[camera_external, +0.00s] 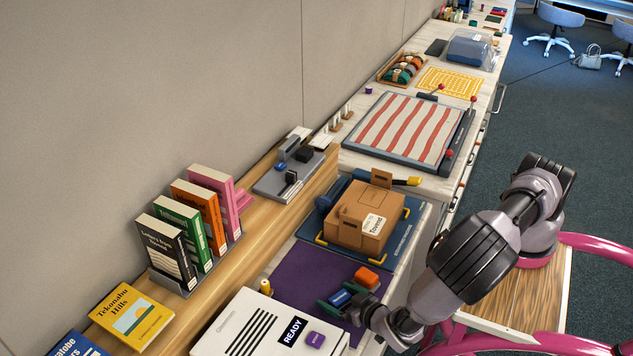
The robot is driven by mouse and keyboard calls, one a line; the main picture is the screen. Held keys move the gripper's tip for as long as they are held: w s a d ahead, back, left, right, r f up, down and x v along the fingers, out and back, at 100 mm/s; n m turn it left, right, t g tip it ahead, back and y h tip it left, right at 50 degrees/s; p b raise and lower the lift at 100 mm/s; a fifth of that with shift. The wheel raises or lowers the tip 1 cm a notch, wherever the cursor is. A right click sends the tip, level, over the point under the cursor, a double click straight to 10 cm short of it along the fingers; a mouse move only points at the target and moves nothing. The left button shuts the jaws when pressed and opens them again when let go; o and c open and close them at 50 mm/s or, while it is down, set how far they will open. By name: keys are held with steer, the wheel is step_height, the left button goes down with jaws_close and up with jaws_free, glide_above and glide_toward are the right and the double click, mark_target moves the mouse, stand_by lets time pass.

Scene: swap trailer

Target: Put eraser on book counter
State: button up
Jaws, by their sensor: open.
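The book counter (240,262) is the raised wooden ledge along the wall, with books standing in a rack. No object is clearly marked as an eraser. A small blue block (341,298) and an orange block (366,277) lie at the right end of the purple mat (300,275), and either may be it. My gripper (344,302) is low over the mat, open, with its dark fingertips beside the blue block. The orange block is just beyond the fingers. The picture is too small to show whether the fingers touch the blue block.
A cardboard box (362,218) stands on a blue tray behind the mat. A white READY box (262,330) with a purple block is in front. A yellow book (132,318) lies on the ledge; a grey stand (285,178) is farther back.

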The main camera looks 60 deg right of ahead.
steer(key=v, duration=1.2)
steer(key=shift+a+r, duration=0.1)
steer(key=shift+r, duration=0.05)
